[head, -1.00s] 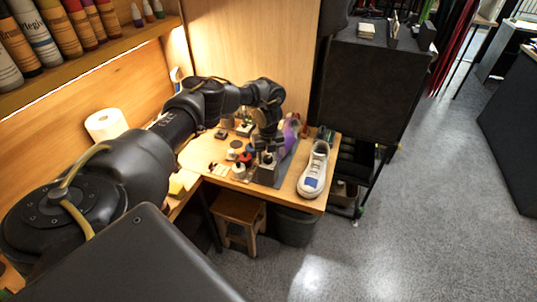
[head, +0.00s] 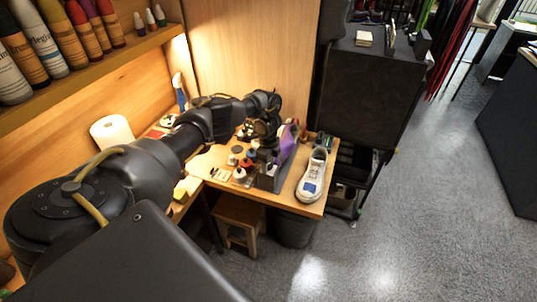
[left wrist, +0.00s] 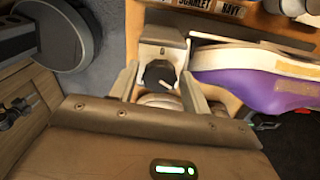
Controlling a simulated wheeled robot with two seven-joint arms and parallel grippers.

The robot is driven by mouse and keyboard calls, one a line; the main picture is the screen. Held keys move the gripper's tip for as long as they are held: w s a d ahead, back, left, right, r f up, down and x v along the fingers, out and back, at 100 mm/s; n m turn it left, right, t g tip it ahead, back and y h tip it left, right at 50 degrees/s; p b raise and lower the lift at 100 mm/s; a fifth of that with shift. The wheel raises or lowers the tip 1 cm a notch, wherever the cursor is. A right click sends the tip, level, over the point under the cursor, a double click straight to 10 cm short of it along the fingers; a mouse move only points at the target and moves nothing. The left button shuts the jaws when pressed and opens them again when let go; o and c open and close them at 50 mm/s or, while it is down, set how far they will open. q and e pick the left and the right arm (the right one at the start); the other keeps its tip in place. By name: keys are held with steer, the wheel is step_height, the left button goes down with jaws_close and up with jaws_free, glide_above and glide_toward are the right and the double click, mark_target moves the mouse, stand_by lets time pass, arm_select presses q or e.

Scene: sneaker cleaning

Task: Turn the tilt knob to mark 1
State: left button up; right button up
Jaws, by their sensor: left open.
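The tilt knob (left wrist: 160,76) is dark with a pale pointer line, on the front of a grey block (left wrist: 160,38) in the left wrist view. No mark numbers are readable. My left gripper (left wrist: 158,70) is open, its two fingers on either side of the knob in the picture; I see no contact and cannot tell the depth gap. In the head view my left gripper (head: 266,135) is above and behind the grey block (head: 268,178). A purple sneaker (left wrist: 265,92) is held beside the block; it also shows in the head view (head: 288,140). My right gripper is not in view.
A white sneaker (head: 313,178) stands at the table's right end. Small paint pots (head: 240,174) sit left of the block. Labels reading SCARLET and NAVY (left wrist: 232,11) show near the pots. A paper roll (head: 112,134) stands at the left. A stool (head: 240,218) and bin (head: 295,228) are below.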

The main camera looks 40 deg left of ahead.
arm_select(q)
steer(key=shift+n, duration=0.7)
steer(key=n+p, duration=0.1)
steer(key=n, duration=0.1)
steer(key=shift+r+n+p, duration=0.2)
steer(key=shift+n+p, duration=0.1)
steer(key=shift+n, duration=0.1)
steer(key=shift+f+n, duration=0.15)
steer(key=shift+n, duration=0.85)
steer(key=shift+n+p, duration=0.55)
steer(key=shift+n, duration=0.95)
steer(key=shift+n+p, duration=0.3)
steer(key=shift+n, duration=0.5)
steer(key=c, duration=0.7)
steer(key=shift+f+m+b, duration=0.1)
steer(key=shift+m+b, duration=0.2)
steer(key=shift+m, duration=0.3)
steer(key=shift+c, duration=0.2)
steer(key=shift+m, duration=0.4)
steer(key=o, duration=0.7)
